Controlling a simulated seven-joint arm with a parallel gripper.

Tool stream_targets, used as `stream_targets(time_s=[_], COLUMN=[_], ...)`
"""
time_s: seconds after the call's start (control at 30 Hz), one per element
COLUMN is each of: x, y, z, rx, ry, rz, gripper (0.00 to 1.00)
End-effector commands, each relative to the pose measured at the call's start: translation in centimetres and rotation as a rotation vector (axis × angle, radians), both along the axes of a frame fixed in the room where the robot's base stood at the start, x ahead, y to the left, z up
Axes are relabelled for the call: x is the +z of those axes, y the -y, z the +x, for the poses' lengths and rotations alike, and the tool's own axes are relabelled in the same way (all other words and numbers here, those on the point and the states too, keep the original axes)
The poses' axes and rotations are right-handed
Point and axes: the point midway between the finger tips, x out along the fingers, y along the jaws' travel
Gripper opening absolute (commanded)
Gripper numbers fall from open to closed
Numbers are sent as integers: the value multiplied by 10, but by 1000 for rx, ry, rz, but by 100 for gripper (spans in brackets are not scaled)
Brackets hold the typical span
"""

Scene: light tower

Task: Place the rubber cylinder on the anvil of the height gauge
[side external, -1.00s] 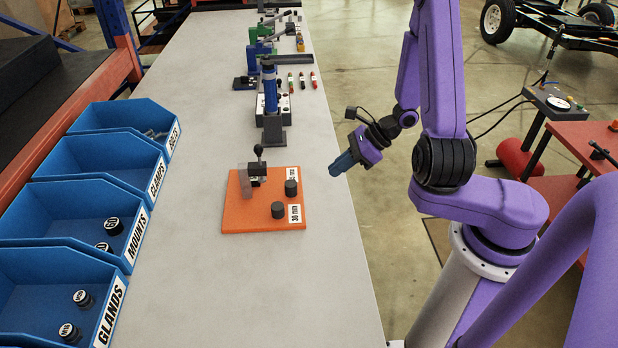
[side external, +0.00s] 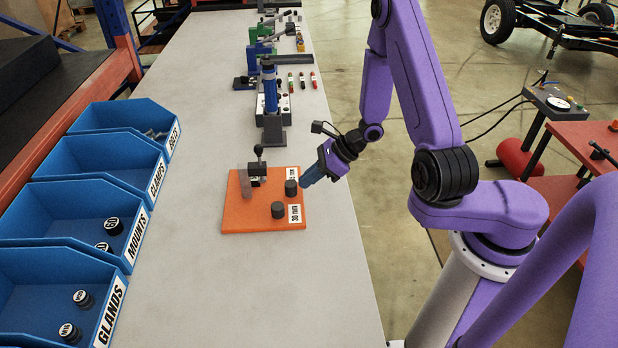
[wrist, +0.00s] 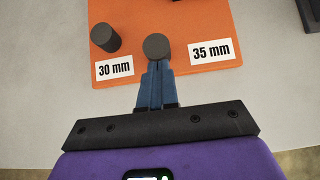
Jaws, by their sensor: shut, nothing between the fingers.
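Two black rubber cylinders stand upright on the orange board. One (side external: 278,210) is beside the "30 mm" label, the other (side external: 291,188) beside the "35 mm" label. The wrist view also shows the 30 mm cylinder (wrist: 105,37) and the 35 mm cylinder (wrist: 157,46). My gripper (side external: 304,185) is shut and empty, its blue fingers tilted down towards the 35 mm cylinder. In the wrist view the fingertips (wrist: 156,66) overlap that cylinder's near side; I cannot tell whether they touch. A black fixture (side external: 257,174) with a ball-topped lever and a clear piece, seemingly the height gauge, stands on the board's back-left part; its anvil is unclear.
The orange board (side external: 240,215) lies on the grey bench (side external: 220,280). Blue bins (side external: 95,225) line the left edge. A blue and black upright tool (side external: 270,100) and several small coloured items (side external: 302,81) stand farther back. The front bench is clear.

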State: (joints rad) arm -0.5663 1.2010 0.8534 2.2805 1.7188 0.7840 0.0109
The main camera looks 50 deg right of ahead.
Motion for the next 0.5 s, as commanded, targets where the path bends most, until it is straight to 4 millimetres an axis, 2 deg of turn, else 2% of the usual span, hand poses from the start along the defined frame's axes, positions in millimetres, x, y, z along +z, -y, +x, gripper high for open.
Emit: stream_targets(time_s=[0.13, 0.33, 0.5], x=[0, 0, 0], y=[-6, -35, -50], z=[6, 34, 50], rx=[5, 8, 2], ry=[1, 1, 0], rz=[-2, -2, -1], gripper=[0, 0, 0])
